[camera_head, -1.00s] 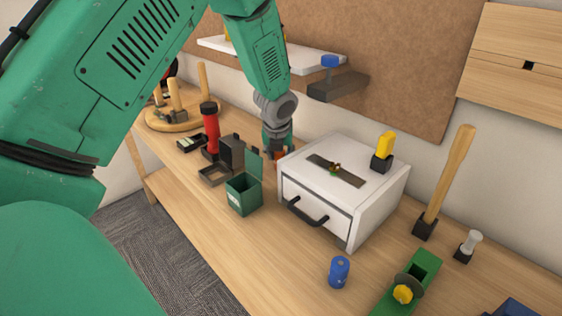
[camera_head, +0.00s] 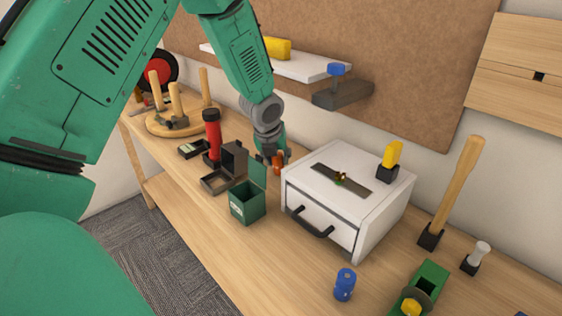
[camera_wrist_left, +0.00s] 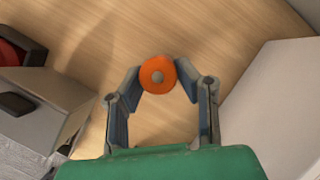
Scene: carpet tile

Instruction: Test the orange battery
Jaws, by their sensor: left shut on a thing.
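The orange battery (camera_head: 277,168) is a small cylinder at the back of the bench, just left of the white drawer box. In the left wrist view its round end (camera_wrist_left: 158,75) shows as an orange ring with a grey centre. My left gripper (camera_head: 273,158) has its fingers on both sides of it and is shut on it. The wrist view shows the fingertips (camera_wrist_left: 160,78) against its sides. Whether its base touches the bench is unclear. A small dark box with a pale panel (camera_head: 193,148) lies left of the red torch; I cannot tell if it is a tester. My right gripper is not in view.
The white drawer box (camera_head: 335,190) stands close right of my gripper. A green open bin (camera_head: 247,204), a dark open case (camera_head: 220,180) and a red torch (camera_head: 213,135) stand to the left. A blue cylinder (camera_head: 345,284) stands in front. A shelf (camera_head: 300,65) hangs above.

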